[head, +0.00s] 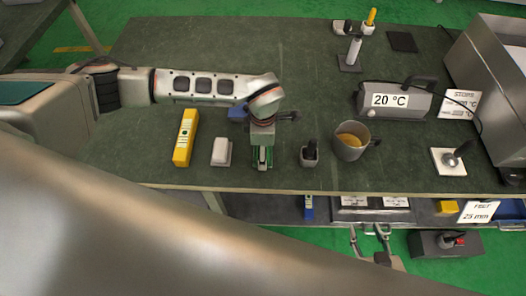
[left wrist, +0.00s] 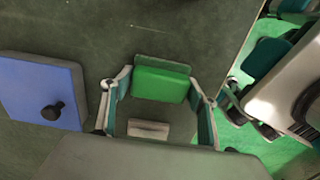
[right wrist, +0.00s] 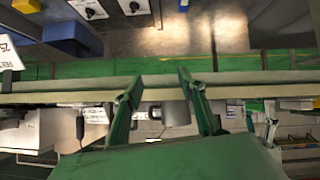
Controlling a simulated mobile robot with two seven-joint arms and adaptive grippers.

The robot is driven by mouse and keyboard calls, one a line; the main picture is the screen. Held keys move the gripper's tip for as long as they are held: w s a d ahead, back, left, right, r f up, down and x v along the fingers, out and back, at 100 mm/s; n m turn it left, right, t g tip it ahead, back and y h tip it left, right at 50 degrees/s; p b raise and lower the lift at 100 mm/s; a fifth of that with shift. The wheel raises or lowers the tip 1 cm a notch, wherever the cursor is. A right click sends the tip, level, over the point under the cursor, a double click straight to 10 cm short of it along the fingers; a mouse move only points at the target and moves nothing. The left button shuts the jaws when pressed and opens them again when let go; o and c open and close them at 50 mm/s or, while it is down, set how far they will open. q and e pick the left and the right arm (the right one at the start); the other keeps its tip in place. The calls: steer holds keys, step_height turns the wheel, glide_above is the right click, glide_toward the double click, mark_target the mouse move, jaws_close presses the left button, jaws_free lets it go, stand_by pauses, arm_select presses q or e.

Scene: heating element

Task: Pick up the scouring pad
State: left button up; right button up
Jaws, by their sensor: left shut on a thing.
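The scouring pad (left wrist: 160,84) is a green block with a darker green layer at its far edge. In the left wrist view it sits between the fingertips of my left gripper (left wrist: 160,96), which is shut on it. In the head view the left gripper (head: 262,158) points down at the workbench near its front edge, with green showing between its fingers; how far the pad is from the bench top I cannot tell. My right gripper (head: 370,240) is in front of the bench, below its top. In the right wrist view it (right wrist: 155,84) is open and empty.
A yellow meter (head: 185,138) and a white block (head: 222,152) are left of the left gripper. A blue block with a black knob (left wrist: 40,90) is close by. A dark holder (head: 310,154), a mug (head: 350,141) and a 20 °C device (head: 395,100) are to the right.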

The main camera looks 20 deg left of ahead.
arm_select(q)
steer(key=shift+r, duration=0.1)
arm_select(e)
steer(key=shift+s+f, duration=0.1)
steer(key=shift+s, duration=0.1)
arm_select(q)
steer(key=shift+r, duration=0.65)
step_height(320, 180, up, 19)
steer(key=p, duration=0.2)
steer(key=shift+f, duration=0.2)
arm_select(e)
steer(key=shift+s+a+r, duration=0.15)
steer(key=shift+a+r, duration=0.15)
steer(key=shift+r, duration=0.45)
arm_select(q)
steer(key=shift+o, duration=0.7)
